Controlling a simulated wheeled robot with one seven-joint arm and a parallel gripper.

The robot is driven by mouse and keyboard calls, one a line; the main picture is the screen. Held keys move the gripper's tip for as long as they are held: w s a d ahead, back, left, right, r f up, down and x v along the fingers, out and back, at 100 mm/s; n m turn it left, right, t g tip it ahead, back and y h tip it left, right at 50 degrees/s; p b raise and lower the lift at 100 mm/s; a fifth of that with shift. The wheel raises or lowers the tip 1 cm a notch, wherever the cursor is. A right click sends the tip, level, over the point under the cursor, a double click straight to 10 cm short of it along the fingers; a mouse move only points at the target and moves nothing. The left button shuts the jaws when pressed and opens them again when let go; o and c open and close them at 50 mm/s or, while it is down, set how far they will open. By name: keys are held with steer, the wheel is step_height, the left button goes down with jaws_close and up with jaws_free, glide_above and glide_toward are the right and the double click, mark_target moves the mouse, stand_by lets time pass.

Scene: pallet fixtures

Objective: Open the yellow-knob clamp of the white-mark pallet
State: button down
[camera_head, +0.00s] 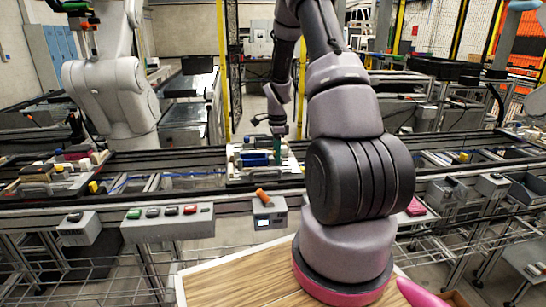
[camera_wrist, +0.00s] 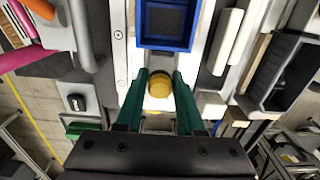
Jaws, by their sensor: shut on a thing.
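The pallet (camera_head: 235,177) under my gripper is a pale fixture on the conveyor at the middle of the head view. It carries a blue bin (camera_head: 254,159), which also shows at the top of the wrist view (camera_wrist: 167,22). The yellow knob (camera_wrist: 160,86) lies just below the bin in the wrist view. My gripper (camera_wrist: 160,76) has its green fingers on either side of the knob and is shut on it. In the head view my gripper (camera_head: 279,145) reaches down at the right side of the pallet; the knob is hidden there. I cannot make out a white mark.
A white bar-like part (camera_wrist: 228,40) and a dark grey bin (camera_wrist: 278,72) lie right of the knob. Another loaded pallet (camera_head: 55,180) stands on the conveyor at left. A button box (camera_head: 168,222) hangs on the conveyor's front. A white robot arm (camera_head: 112,100) stands behind at left.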

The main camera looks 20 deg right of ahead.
steer(key=shift+s+d, duration=0.15)
steer(key=shift+d, duration=0.4)
steer(key=shift+s+d, duration=0.15)
steer(key=shift+d, duration=0.35)
steer(key=c, duration=0.7)
jaws_free()
steer(key=shift+r, duration=4)
